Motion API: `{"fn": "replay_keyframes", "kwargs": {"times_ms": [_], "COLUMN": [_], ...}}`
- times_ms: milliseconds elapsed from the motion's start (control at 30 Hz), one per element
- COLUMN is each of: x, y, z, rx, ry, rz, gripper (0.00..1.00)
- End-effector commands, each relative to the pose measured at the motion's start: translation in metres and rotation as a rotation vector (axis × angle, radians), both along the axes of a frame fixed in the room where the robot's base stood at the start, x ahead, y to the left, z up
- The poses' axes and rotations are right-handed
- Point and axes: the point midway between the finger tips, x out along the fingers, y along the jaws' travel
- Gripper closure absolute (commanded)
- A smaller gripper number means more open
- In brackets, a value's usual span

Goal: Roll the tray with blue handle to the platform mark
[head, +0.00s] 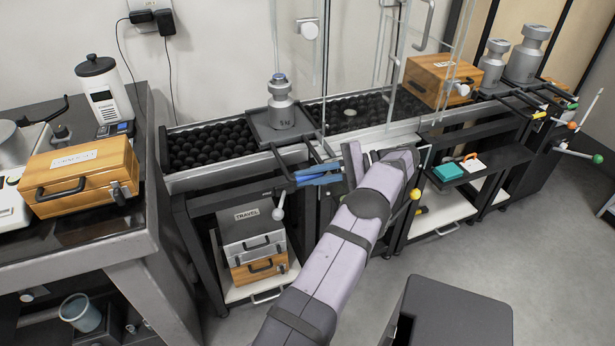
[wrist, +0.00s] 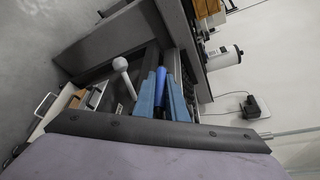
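The tray (head: 262,130) is a dark plate on the black ball bed. It carries a grey metal weight (head: 281,112) with a knob on top. Its two dark arms reach forward to the blue handle (wrist: 160,84), over the front rail. My gripper (head: 319,176) has its light blue fingers on both sides of this handle. In the wrist view no clear gap shows between fingers and handle, so it looks shut on it. A small pale round disc (head: 349,112) lies on the bed right of the tray; I cannot tell if it is the platform mark.
A wooden case (head: 440,79) stands on the bed further right, before more weights (head: 526,55). Glass panels (head: 385,60) rise behind the disc. A white-knobbed lever (head: 279,213) is below left of the handle, a yellow-knobbed one (head: 415,194) to its right.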

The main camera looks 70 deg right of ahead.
Motion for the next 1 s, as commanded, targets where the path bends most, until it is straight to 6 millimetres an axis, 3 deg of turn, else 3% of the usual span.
{"fn": "replay_keyframes", "kwargs": {"times_ms": [100,567,967,1000], "x": [-0.001,0.0,0.0,0.0], "y": [0.001,0.0,0.0,0.0], "z": [-0.002,0.006,0.053,0.059], "rx": [0.0,-0.001,-0.004,-0.005], "ry": [0.004,0.002,-0.005,-0.005], "rz": [0.002,0.001,0.001,0.003], "gripper": [0.71,0.71,0.71,0.67]}}
